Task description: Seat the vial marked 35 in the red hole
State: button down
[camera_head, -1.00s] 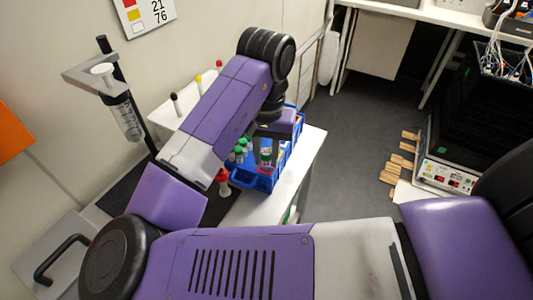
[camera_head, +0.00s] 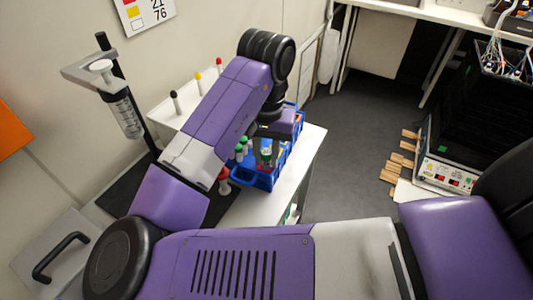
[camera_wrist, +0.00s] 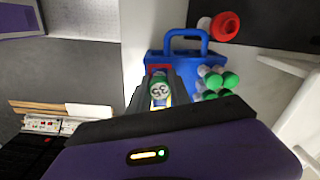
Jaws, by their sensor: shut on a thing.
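The vial marked 35 (camera_wrist: 159,88) has a green cap with the number facing the wrist camera. My gripper (camera_wrist: 160,100) is shut on it. In the head view the green-capped vial (camera_head: 266,154) is under my wrist, above the near end of the blue rack (camera_head: 256,180); my arm hides part of it. In the wrist view the blue rack (camera_wrist: 154,58) has a red patch (camera_wrist: 158,69) right beside the vial's cap. The opening of the red hole is hidden by the vial and fingers, so I cannot tell whether the vial's lower end is in it.
Several green-capped vials (camera_wrist: 229,81) stand in the rack beside my gripper. A red-capped bottle (camera_wrist: 224,26) stands by the rack's handle (camera_wrist: 188,33). Black-, yellow- and red-topped posts (camera_head: 197,79) stand behind. A syringe on a stand (camera_head: 124,115) is at left.

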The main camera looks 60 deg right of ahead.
jog(key=shift+f, duration=0.2)
jog(key=c, duration=1.1)
grip_release()
jog(key=shift+r, duration=0.1)
notch_tip(320, 180, up, 8)
jog(key=shift+f, duration=0.15)
jog(key=shift+s, duration=0.1)
